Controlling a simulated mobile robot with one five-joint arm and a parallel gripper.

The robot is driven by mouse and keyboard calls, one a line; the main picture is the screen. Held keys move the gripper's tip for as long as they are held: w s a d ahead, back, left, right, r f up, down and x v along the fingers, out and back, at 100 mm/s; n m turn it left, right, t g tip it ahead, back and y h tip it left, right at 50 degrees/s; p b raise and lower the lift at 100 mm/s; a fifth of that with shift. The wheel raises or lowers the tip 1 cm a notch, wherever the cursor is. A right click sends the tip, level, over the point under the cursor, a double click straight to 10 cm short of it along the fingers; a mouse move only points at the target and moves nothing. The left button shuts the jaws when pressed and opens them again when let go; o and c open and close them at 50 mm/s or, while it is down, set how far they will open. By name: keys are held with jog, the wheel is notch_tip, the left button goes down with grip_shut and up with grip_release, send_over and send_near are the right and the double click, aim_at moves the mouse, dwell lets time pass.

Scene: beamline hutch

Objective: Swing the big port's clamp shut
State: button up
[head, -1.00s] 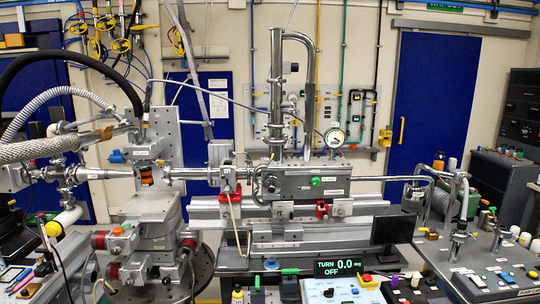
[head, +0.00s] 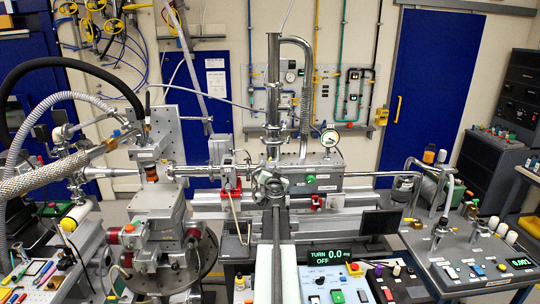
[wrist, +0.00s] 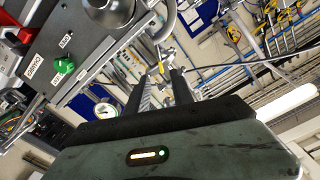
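The grey metal chamber (head: 325,182) with a green knob stands mid-picture in the head view. It also shows at upper left in the wrist view (wrist: 84,42), tilted, with a dark rounded metal part (wrist: 110,12) at its edge. I cannot tell whether that part belongs to the big port or its clamp. My arm reaches up from the bottom middle in the head view and covers the chamber's near left end. My gripper (wrist: 158,80) is open in the wrist view, its two dark fingers apart with nothing seen gripped between them.
A tall metal pipe (head: 273,85) and a pressure gauge (head: 330,138) rise above the chamber. A black monitor (head: 381,222) and a readout showing TURN 0.0 OFF (head: 330,258) stand right of my arm. A silver braided hose (head: 45,175) is at left.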

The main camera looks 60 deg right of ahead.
aim_at(270, 160)
jog(key=x, duration=0.8)
jog(key=shift+w+a+f, duration=0.1)
jog(key=shift+w, duration=0.05)
jog(key=shift+a, duration=0.1)
grip_shut()
dwell(0.8)
